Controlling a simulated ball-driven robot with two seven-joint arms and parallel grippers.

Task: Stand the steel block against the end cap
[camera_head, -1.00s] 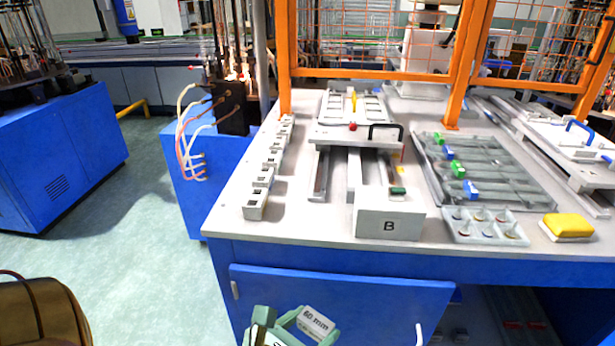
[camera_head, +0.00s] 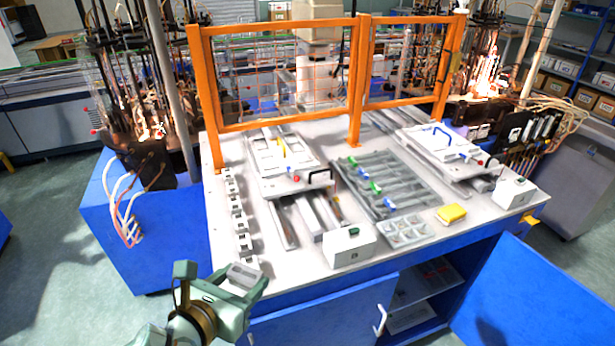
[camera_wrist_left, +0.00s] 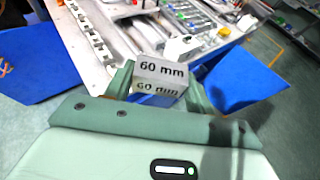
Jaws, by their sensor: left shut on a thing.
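My left gripper (camera_head: 232,281) is shut on the steel block (camera_head: 243,275), a small grey block. In the left wrist view the block (camera_wrist_left: 160,76) shows "60 mm" on two faces, between the green fingers. In the head view the gripper and block are in front of the bench's near left corner, close to the end of a row of pale slotted blocks (camera_head: 238,212). I cannot tell which part is the end cap. Rails (camera_head: 304,215) run from the left white fixture (camera_head: 287,165) toward a white box (camera_head: 349,246) at the front edge. My right gripper is not in view.
A grey tray (camera_head: 408,202) with blue and green clips, a small compartment tray (camera_head: 405,232) and a yellow pad (camera_head: 451,214) lie right of the rails. An orange guard frame (camera_head: 355,85) stands behind. Blue cabinet doors (camera_head: 510,300) stand below the bench.

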